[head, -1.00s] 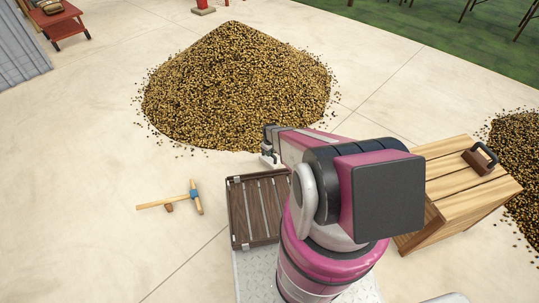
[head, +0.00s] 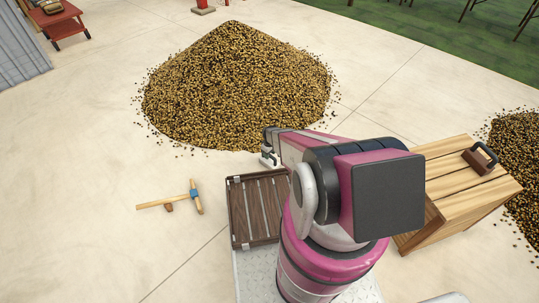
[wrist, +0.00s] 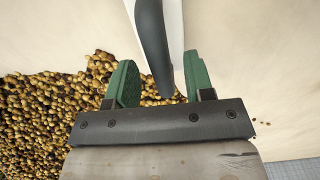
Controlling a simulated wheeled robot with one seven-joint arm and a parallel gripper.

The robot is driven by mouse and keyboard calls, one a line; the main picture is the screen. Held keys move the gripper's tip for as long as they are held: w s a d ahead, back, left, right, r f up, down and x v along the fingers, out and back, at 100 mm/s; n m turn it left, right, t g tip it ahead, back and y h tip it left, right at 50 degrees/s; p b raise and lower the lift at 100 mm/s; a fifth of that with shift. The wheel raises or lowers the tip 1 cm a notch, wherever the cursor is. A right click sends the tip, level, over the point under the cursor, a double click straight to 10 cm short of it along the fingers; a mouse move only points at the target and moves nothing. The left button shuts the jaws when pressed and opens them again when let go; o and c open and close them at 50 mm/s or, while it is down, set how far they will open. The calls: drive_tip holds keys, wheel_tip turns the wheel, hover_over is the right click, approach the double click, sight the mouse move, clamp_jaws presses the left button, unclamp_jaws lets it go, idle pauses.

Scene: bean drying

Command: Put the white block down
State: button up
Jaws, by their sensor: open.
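In the wrist view, my gripper (wrist: 160,78) is open, with its two green fingers apart. The white block (wrist: 174,28) shows as a pale strip at the top of that view. A dark grey handle-like bar (wrist: 150,45) runs along it and reaches between the fingers. A gap shows between the bar and the left finger; the bar's end is close to the right finger. I cannot tell there whether the block rests on the floor.
A large bean heap (head: 235,85) lies just beyond the gripper. A dark slatted tray (head: 238,218) is nearer me. A wooden crate (head: 455,185) with a brown handled block (head: 480,159) stands at right.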

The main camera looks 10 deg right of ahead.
wheel_tip(320, 180, up, 12)
drive_tip(key=s+r+m, duration=0.2)
drive_tip(key=s+r, duration=0.5)
drive_tip(key=r, duration=0.4)
drive_tip(key=s+r+m, duration=0.2)
drive_tip(key=s+r, duration=0.5)
drive_tip(key=r, duration=0.4)
drive_tip(key=s+r+m, duration=0.3)
drive_tip(key=s+r, duration=0.4)
drive_tip(key=r, duration=0.4)
drive_tip(key=shift+r, duration=0.4)
drive_tip(key=shift+s, duration=0.1)
